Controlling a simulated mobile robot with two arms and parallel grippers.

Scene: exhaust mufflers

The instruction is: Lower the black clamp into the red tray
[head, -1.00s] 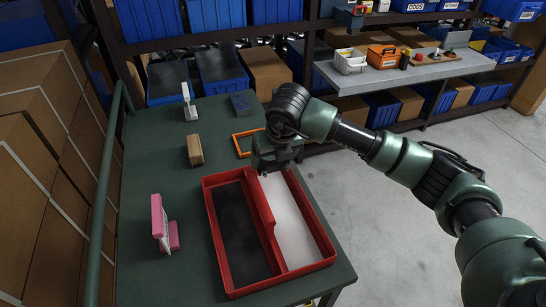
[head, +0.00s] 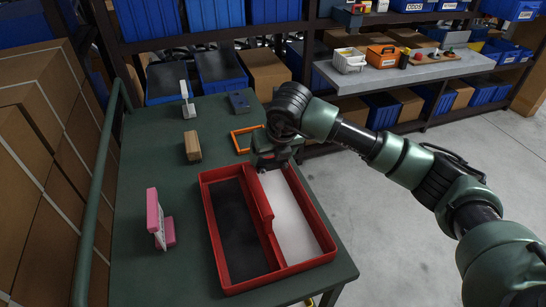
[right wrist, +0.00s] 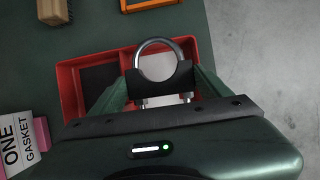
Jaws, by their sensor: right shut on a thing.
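The black clamp (right wrist: 160,80) shows in the right wrist view as a black saddle with a silver ring standing above it and threaded ends below. My right gripper (head: 270,165) is shut on it, over the far end of the red tray (head: 285,274). In the head view the gripper mostly hides the clamp. The tray has a dark left compartment and a white right one; the gripper is over the white side. The tray's red wall (right wrist: 67,90) shows behind the clamp in the wrist view. I cannot tell whether the clamp touches the tray. My left gripper is not in view.
A green rail runs along the left edge.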

